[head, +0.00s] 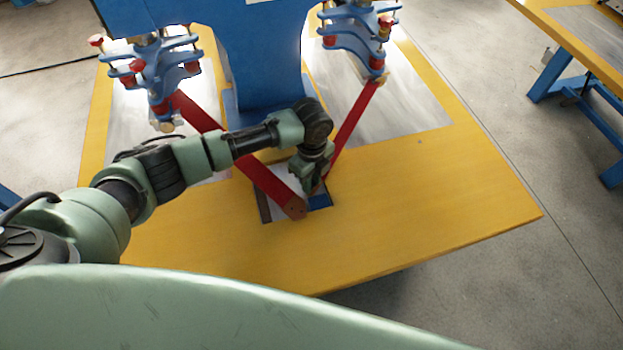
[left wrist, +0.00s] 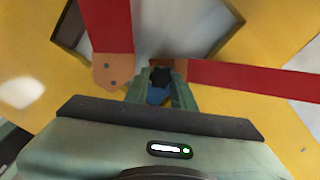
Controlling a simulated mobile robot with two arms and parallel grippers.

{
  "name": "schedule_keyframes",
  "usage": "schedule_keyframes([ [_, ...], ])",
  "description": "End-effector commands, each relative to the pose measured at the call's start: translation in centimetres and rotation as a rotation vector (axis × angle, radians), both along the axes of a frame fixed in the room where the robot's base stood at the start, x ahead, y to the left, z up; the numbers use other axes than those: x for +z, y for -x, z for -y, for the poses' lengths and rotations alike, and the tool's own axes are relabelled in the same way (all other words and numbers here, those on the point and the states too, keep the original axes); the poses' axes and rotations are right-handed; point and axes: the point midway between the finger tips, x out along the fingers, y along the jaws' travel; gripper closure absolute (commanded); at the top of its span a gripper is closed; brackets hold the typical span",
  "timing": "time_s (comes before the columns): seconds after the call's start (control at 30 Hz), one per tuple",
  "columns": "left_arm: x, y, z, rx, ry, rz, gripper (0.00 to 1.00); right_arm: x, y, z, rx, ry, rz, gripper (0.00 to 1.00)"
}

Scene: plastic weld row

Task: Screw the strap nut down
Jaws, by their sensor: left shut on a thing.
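My left gripper (head: 314,188) points down at the table's recess, and its fingers also show in the left wrist view (left wrist: 160,88). It is shut on a small black star-shaped knob, which I take to be the strap nut (left wrist: 160,75). The nut sits by the brown end of one red strap (left wrist: 250,80). The other red strap (head: 262,182) ends in a drilled tip (left wrist: 113,72) beside the gripper, apart from the nut. The fingers hide the nut in the head view, and its thread cannot be seen. My right gripper is not in view.
The yellow table (head: 430,200) has a recess with a pale plate and a blue part (head: 320,201). A blue column (head: 262,50) stands behind it. Blue clamp fixtures with red knobs (head: 150,75) flank the column. The table's right side is clear.

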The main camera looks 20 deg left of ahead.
Motion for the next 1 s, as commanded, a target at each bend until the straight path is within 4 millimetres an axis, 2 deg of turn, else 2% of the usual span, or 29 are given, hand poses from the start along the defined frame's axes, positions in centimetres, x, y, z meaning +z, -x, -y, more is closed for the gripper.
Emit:
schedule_keyframes([
  [0.47, -0.45, 0.00, -0.01, -0.015, 0.000, 0.000, 1.00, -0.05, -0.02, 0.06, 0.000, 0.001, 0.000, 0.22],
  [0.57, -0.43, 0.00, -0.06, -0.112, -0.001, 0.000, 1.00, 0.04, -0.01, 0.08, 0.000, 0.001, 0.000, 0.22],
  [1.0, -0.49, -0.07, -0.33, -0.804, -0.002, 0.003, 1.00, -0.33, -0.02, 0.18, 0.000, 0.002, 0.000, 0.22],
])
